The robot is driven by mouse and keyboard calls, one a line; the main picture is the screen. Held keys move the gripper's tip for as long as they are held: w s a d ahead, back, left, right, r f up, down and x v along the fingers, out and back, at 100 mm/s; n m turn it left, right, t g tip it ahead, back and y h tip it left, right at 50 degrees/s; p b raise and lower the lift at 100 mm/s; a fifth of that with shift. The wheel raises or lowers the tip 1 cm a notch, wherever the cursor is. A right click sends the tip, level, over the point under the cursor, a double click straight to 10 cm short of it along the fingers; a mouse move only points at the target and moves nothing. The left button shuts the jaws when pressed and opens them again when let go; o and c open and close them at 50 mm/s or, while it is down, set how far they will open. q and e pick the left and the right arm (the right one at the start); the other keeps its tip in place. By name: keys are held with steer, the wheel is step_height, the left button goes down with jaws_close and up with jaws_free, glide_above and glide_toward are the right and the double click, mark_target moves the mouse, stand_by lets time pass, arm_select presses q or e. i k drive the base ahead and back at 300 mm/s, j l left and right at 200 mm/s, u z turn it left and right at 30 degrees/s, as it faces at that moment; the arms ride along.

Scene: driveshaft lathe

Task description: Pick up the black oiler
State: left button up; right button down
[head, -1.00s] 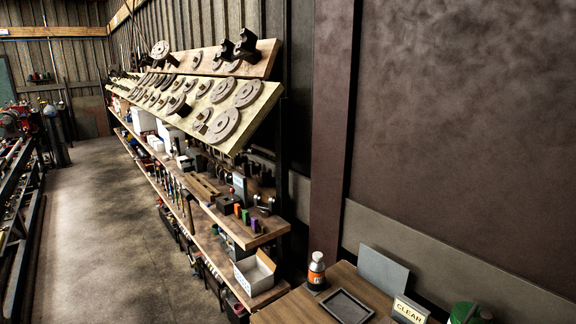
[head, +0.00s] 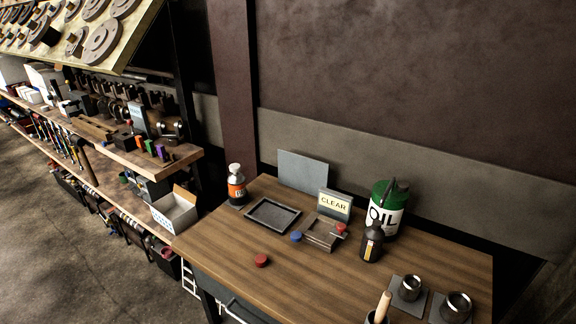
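The black oiler (head: 373,241) stands upright on the wooden table (head: 215,245), toward its back right. It is a small dark can with a thin spout pointing up and a pale label. It stands just in front of a green and white OIL can (head: 392,218) and partly overlaps it. Neither of my grippers shows in the head view.
A CLEAR sign (head: 334,205), an empty dark tray (head: 273,215), an orange-labelled bottle (head: 237,187) and a red cap (head: 262,261) are on the table. Metal cups (head: 410,288) stand at the front right. A crowded shelf (head: 150,158) is on the left.

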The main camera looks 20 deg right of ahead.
mark_target(373, 236)
steer(key=z, duration=1.3)
steer(key=j+z, duration=0.2)
steer(key=z, duration=0.25)
steer(key=j+z, duration=0.25)
steer(key=z, duration=0.2)
